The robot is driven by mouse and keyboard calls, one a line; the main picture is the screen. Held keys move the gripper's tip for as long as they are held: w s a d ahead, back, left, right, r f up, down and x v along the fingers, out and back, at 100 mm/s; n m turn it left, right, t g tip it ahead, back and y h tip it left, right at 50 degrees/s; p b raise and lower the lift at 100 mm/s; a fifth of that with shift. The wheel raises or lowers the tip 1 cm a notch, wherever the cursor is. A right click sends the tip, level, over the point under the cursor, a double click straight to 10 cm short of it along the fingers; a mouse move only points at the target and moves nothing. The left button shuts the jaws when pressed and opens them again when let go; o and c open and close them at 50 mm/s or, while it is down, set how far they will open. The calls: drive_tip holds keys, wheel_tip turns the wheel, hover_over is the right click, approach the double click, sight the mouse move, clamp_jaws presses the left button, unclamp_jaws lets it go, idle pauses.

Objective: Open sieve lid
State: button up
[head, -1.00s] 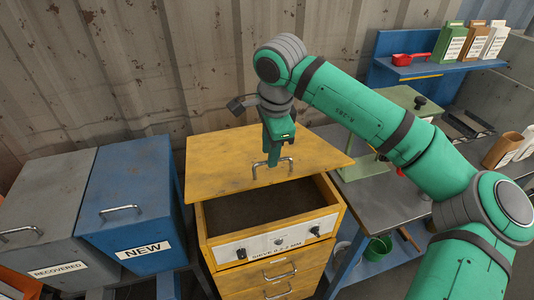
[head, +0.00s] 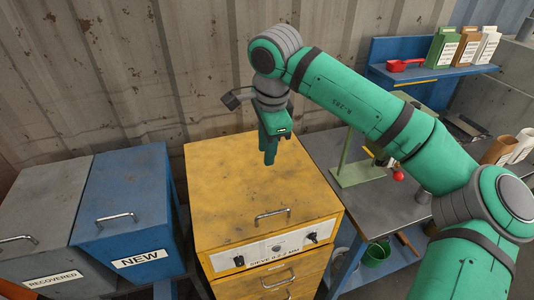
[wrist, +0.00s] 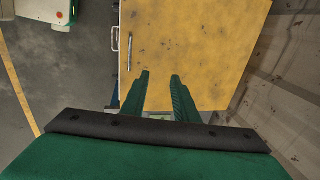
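The sieve is a yellow cabinet with a front panel (head: 275,250) marked "SIEVE 0.2-2 MM". Its yellow lid (head: 235,195) lies flat and closed over the top, so the inside is hidden. A metal bar handle (head: 272,213) sits near the lid's front edge. My gripper (head: 269,160) hangs over the lid, behind the handle and apart from it. In the wrist view, the two green fingers (wrist: 160,77) are spread with nothing between them. The lid (wrist: 200,45) fills the middle there, with the handle (wrist: 129,50) to the left of the fingers.
A blue NEW bin (head: 125,195) and a grey RECOVERED bin (head: 42,205) stand to the left. A metal bench (head: 325,150) with a green stand (head: 355,172) is on the right. A blue shelf (head: 415,72) holds a red scoop (head: 404,65) and several packets. The corrugated wall is close behind.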

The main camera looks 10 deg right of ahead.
wheel_tip(320, 180, up, 9)
drive_tip(key=w, duration=0.1)
drive_tip(key=shift+r, duration=0.15)
idle(1.0)
drive_tip(key=shift+a, duration=0.1)
idle(0.3)
